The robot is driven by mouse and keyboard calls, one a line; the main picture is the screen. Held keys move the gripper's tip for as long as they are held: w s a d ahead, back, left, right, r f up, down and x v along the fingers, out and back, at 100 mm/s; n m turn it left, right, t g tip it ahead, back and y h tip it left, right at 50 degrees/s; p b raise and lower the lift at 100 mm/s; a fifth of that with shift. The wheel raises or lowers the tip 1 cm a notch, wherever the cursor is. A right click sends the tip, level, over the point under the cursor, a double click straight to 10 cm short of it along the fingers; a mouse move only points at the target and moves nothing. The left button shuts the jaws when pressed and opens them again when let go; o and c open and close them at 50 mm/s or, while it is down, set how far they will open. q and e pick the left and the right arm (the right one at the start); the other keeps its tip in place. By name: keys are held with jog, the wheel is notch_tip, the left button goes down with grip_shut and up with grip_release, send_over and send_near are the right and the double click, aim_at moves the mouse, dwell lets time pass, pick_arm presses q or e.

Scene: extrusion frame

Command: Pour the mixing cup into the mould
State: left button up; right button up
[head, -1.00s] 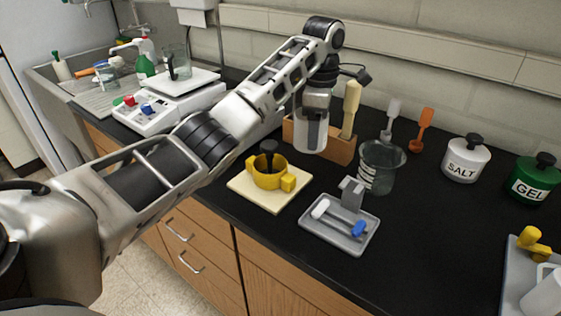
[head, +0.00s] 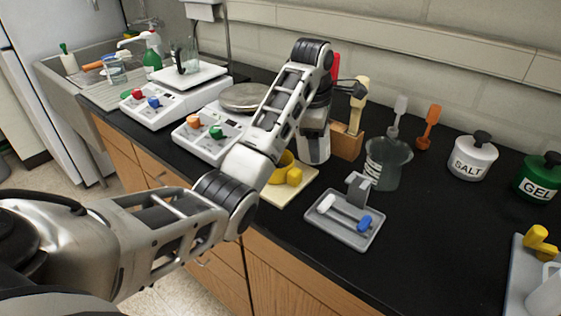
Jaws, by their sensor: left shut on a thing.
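My left gripper (head: 318,128) reaches down over the counter, to the right of the mould, and is shut on a pale, clear-looking cup (head: 315,157), which I take as the mixing cup. The cup looks roughly upright; the hand covers much of it, and its contents cannot be seen. The yellow mould (head: 292,176) sits on a cream board (head: 287,194). My left forearm hides the mould's left part and top. The cup is not over the mould's visible part. My right gripper is not in view.
A glass beaker (head: 388,165) and a wooden rack (head: 347,143) stand right of the hand. A grey tray (head: 345,232) with small tools lies in front. Salt (head: 472,160) and gel (head: 540,181) jars stand further right. Two scales (head: 205,145) (head: 150,112) stand left.

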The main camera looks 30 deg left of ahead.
pick_arm(q)
jog(key=shift+s+a+r+t, duration=0.15)
jog(key=shift+s+a+t, duration=0.05)
jog(key=shift+t, duration=0.1)
jog(key=shift+s+r+t, duration=0.2)
jog(key=shift+r+t, duration=0.1)
jog(key=s+r+t, duration=0.1)
jog(key=r, duration=0.1)
jog(key=s+r+t+h, duration=0.1)
jog(key=r+t, duration=0.1)
jog(key=r, duration=0.1)
jog(key=s+a+r+t+h, duration=0.1)
jog(key=r, duration=0.1)
jog(key=shift+s+a+r, duration=0.1)
jog(key=shift+s+r, duration=0.05)
jog(key=shift+s, duration=0.1)
jog(key=t, duration=0.2)
jog(key=t+h, duration=0.1)
jog(key=shift+s+r, duration=0.2)
jog(key=shift+s, duration=0.05)
jog(key=shift+s+a+f+t, duration=0.1)
jog(key=shift+f+t, duration=0.2)
jog(key=shift+t, duration=0.6)
jog(key=shift+s+a+r+t+h, duration=0.15)
jog(key=shift+r+t+h, duration=0.3)
jog(key=shift+t, duration=0.45)
